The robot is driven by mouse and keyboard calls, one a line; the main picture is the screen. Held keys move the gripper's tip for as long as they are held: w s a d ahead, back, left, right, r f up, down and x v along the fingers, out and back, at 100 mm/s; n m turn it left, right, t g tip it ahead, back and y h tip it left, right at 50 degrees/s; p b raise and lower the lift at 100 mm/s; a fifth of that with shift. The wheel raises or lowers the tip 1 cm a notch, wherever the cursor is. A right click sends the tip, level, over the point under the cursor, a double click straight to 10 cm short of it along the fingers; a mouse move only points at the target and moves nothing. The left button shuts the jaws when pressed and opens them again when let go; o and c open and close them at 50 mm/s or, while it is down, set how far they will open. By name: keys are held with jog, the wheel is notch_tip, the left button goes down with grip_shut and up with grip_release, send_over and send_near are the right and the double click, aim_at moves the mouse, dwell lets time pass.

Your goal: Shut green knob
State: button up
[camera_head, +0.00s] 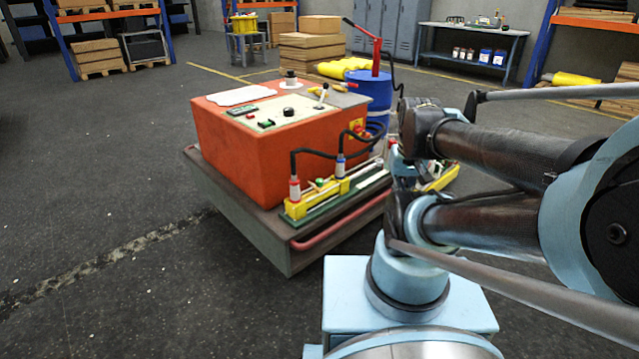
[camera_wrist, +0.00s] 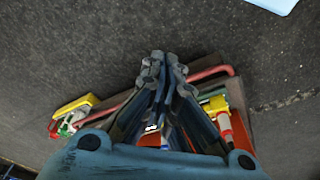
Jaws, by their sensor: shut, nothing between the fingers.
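A small green knob (camera_head: 321,183) sits on the yellow valve block (camera_head: 298,207) between two hose fittings, at the front right of the orange machine. The block stands on a green base strip. In the wrist view, my gripper (camera_wrist: 167,66) is shut and empty, its fingertips together above the red rail at the cart's edge. A yellow block end (camera_wrist: 217,103) with a red-and-white fitting shows right of the fingers. The fingers hide the middle of the assembly, and I cannot make out the knob there.
The orange machine (camera_head: 240,150) rests on a grey cart (camera_head: 250,226) with a red rail (camera_head: 342,222) along its front edge. Black hoses (camera_head: 316,153) arch from the machine to the fittings. A blue drum (camera_head: 369,90) stands behind. Open floor lies left.

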jog(key=o, duration=0.4)
jog(key=shift+s+r, duration=0.2)
jog(key=shift+s, duration=0.05)
jog(key=o, duration=0.5)
jog(key=shift+r, duration=0.3)
jog(key=shift+c, duration=0.2)
jog(key=shift+o, duration=0.9)
jog(key=w+a+r+n, duration=0.3)
jog(key=w+r, duration=0.3)
jog(key=w, duration=0.4)
jog(key=shift+g, duration=0.3)
jog(key=n+g, duration=0.2)
jog(key=n, duration=0.7)
send_over(320, 180)
notch_tip(320, 180, down, 12)
jog(key=r, duration=0.1)
notch_tip(320, 180, down, 17)
jog(key=shift+s+r, duration=0.1)
jog(key=c, duration=1.1)
